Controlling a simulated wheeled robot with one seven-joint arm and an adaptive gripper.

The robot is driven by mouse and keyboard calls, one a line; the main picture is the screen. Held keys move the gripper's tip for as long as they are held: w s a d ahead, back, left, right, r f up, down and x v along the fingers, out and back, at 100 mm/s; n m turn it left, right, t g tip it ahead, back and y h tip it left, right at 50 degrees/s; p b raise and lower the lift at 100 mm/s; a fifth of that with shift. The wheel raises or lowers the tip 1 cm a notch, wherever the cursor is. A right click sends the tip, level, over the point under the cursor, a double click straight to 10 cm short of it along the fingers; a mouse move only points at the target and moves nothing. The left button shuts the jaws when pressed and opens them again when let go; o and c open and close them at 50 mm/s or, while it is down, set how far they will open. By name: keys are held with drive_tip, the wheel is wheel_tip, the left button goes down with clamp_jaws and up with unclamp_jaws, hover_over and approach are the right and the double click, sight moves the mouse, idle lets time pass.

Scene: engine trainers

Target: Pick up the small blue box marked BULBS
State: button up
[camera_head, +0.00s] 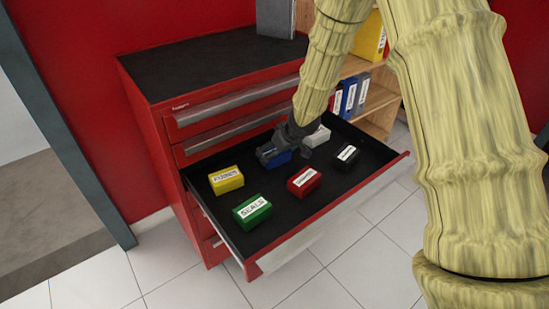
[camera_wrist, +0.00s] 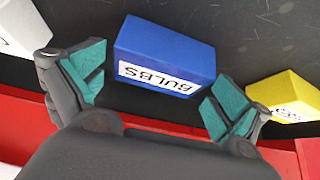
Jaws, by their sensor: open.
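The small blue box marked BULBS lies in the open drawer; in the wrist view the blue box (camera_wrist: 165,52) sits just beyond and between my fingertips, its white label upside down. In the head view the blue box (camera_head: 278,159) is partly hidden by my gripper (camera_head: 280,148), which is over it at the back of the drawer. In the wrist view my gripper (camera_wrist: 158,92) is open, with teal finger pads on either side of the box. I cannot tell whether the pads touch it.
The open drawer (camera_head: 245,245) also holds a yellow box (camera_head: 226,181), a green box (camera_head: 252,212), a red box (camera_head: 304,182), a black box (camera_head: 346,156) and a white box (camera_head: 317,136). The white box is close beside my gripper. The red cabinet (camera_head: 150,110) rises behind.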

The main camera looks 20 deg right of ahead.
drive_tip(key=shift+w+a+f, duration=0.1)
drive_tip(key=shift+w+f, duration=0.2)
drive_tip(key=shift+f, duration=0.25)
drive_tip(key=c, duration=0.9)
drive_tip(key=shift+s+r, duration=0.1)
